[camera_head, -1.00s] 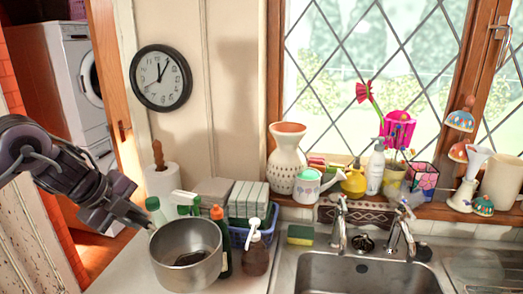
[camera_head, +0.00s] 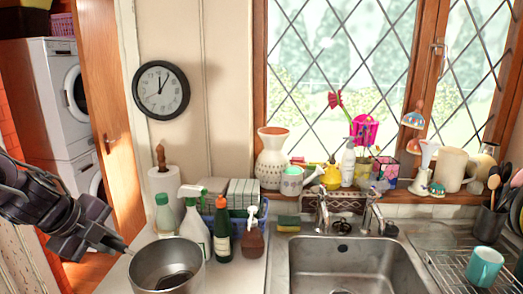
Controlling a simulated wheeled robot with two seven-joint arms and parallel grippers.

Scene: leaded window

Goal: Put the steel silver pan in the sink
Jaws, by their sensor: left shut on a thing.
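The steel silver pan (camera_head: 167,268) is at the bottom of the head view, left of the sink, in front of the bottles. Its round bowl is upright and I see into it. My left gripper (camera_head: 122,246) comes in from the left and is shut on the pan at its left side. I cannot tell whether the pan touches the counter. The sink (camera_head: 352,266) is a steel basin right of the pan, and its visible part is empty. My right gripper is not in view.
A spray bottle (camera_head: 194,222), a dark green bottle (camera_head: 222,235) and a brown pump bottle (camera_head: 252,240) stand behind the pan. Taps (camera_head: 370,212) rise at the sink's back edge. A dish rack (camera_head: 458,272) with a teal mug (camera_head: 484,266) is at the right.

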